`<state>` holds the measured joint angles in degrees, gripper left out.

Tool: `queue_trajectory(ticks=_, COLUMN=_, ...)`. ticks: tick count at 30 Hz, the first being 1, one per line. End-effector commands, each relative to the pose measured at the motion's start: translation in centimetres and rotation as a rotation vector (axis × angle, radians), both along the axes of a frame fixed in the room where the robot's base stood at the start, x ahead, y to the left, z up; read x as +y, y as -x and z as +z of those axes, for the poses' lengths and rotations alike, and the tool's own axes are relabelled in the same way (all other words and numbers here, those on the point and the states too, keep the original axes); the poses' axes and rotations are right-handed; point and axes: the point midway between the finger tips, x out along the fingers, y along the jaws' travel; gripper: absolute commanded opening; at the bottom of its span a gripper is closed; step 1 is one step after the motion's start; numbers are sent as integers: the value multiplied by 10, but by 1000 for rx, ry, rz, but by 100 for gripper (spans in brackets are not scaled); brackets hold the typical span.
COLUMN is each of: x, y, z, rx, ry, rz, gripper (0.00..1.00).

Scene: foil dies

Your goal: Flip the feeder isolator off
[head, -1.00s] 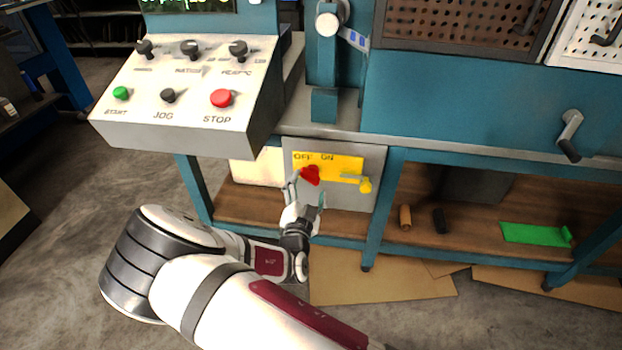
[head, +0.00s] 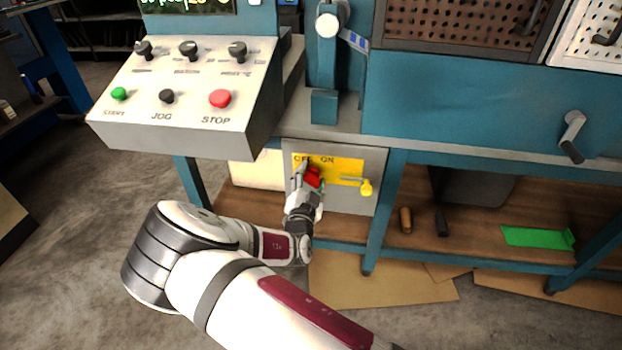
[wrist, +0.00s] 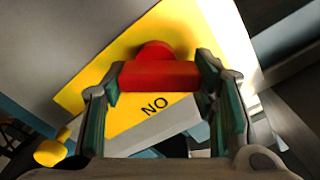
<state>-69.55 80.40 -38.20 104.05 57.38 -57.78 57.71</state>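The feeder isolator is a red handle (head: 314,177) on a yellow plate (head: 345,167) marked OFF at left and ON at right, on a grey box under the bench. In the wrist view the red handle (wrist: 158,75) lies across the yellow plate (wrist: 88,88), with the ON lettering upside down below it. My gripper (head: 312,178) is at the handle in the head view. In the wrist view my gripper's fingers (wrist: 160,80) are spread, one at each end of the red bar; contact is unclear. My fingers partly hide the handle and OFF lettering.
A yellow latch handle (head: 366,187) sticks out right of the plate. The control panel (head: 190,105) with knobs and buttons overhangs up left. A blue bench leg (head: 378,225) stands to the right. A lower shelf holds a brown cylinder (head: 405,220) and a green piece (head: 537,236).

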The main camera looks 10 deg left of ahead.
Motion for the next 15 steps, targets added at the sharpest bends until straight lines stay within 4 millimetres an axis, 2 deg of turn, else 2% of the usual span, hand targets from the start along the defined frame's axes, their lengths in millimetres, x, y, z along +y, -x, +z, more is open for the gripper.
queue_trajectory(ticks=8, x=0, y=0, z=0, rx=2, ry=30, rz=-1, gripper=25)
queue_trajectory(ticks=15, x=1, y=-1, z=-1, rx=6, ry=158, rz=-2, gripper=25)
